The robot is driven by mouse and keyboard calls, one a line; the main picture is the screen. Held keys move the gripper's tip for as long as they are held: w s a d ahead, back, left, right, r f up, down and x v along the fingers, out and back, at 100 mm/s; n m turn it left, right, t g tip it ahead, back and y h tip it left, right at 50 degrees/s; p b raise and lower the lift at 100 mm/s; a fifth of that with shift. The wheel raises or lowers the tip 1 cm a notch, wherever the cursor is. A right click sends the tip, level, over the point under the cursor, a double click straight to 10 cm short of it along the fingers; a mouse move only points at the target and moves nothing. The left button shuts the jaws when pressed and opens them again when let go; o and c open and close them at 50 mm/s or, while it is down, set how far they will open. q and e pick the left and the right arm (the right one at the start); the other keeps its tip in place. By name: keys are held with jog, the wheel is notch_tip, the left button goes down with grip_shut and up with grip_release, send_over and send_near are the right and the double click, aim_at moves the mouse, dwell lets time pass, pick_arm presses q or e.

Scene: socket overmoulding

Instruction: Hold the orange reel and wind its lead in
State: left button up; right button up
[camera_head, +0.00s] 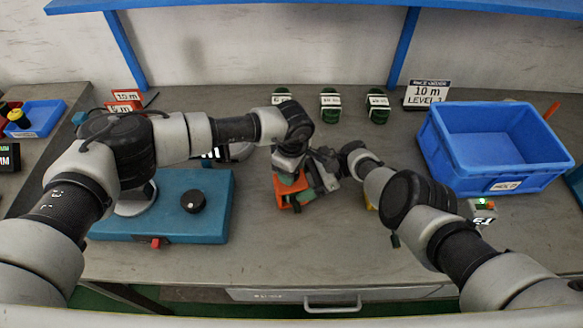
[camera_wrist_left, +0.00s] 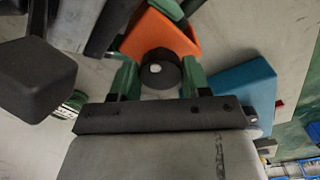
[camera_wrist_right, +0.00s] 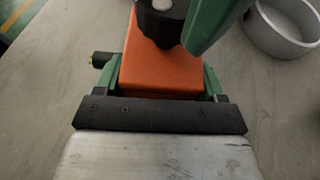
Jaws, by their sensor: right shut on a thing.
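The orange reel (camera_head: 284,190) is near the middle of the bench, partly hidden by both grippers. In the right wrist view, its orange body (camera_wrist_right: 160,62) sits between the green fingers of my right gripper (camera_wrist_right: 171,88), which is shut on it. A black round knob with a pale centre (camera_wrist_left: 159,71) is on the reel. The green fingers of my left gripper (camera_wrist_left: 157,85) stand on either side of this knob, very close to it; whether they press on it I cannot tell. The lead is not clear; a dark stub with a yellowish end (camera_wrist_right: 103,59) shows beside the reel.
A teal box (camera_head: 215,205) with a black dial stands left of the reel. A blue bin (camera_head: 545,170) is at the right. The front middle of the bench is clear.

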pick_arm(q)
jog(key=o, duration=0.4)
jog(key=shift+o, duration=0.2)
jog(key=shift+r, duration=0.1)
notch_tip(320, 180, up, 12)
jog(key=shift+s, duration=0.1)
